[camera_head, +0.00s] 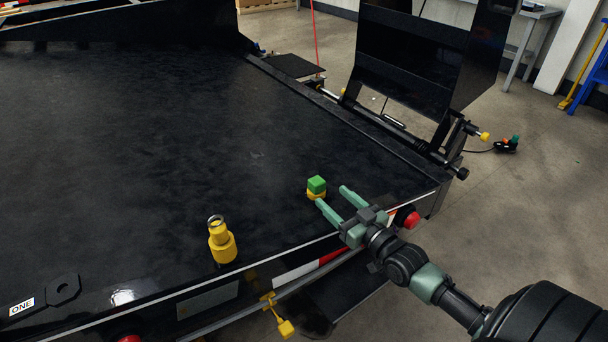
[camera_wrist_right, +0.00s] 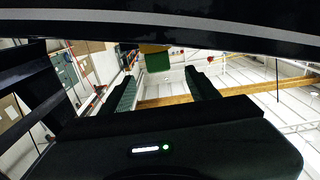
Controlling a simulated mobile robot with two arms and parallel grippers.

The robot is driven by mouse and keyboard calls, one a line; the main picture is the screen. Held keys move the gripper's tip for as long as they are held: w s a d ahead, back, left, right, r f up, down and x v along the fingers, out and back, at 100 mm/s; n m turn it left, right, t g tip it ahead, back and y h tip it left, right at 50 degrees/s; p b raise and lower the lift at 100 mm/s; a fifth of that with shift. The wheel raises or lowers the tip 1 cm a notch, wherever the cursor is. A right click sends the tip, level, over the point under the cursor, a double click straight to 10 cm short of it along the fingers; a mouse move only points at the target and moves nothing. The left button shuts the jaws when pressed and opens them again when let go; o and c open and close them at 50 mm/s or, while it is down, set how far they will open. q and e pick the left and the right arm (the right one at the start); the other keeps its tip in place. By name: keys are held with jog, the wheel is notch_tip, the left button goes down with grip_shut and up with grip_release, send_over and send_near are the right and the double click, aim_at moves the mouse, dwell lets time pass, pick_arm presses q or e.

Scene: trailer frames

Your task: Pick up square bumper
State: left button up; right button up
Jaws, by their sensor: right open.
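A small square block, green on top with a yellow base, is the square bumper (camera_head: 317,185) as far as I can tell. It rests on the black trailer bed near its front right corner. It also shows as a green square in the right wrist view (camera_wrist_right: 155,62), ahead of and between the two fingers. My right gripper (camera_head: 332,197) is open and empty, its greenish fingers pointing at the block. The nearer fingertip overlaps the yellow base in the head view; I cannot tell whether they touch. My left gripper is not in view.
A yellow fitting (camera_head: 222,246) stands on the bed to the left. A black plate labelled ONE (camera_head: 66,289) lies at the front left. A red round lamp (camera_head: 412,220) sits at the trailer edge beside my right wrist. The middle of the bed (camera_head: 150,150) is clear.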

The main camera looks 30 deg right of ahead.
aim_at(321, 186)
jog(key=w, duration=0.3)
jog(key=shift+a, duration=0.1)
jog(key=shift+w+a+b, duration=0.1)
jog(key=shift+w+b, duration=0.8)
jog(key=shift+w, duration=1.8)
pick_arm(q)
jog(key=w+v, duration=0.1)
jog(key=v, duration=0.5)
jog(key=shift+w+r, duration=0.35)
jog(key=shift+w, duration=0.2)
pick_arm(e)
grip_shut()
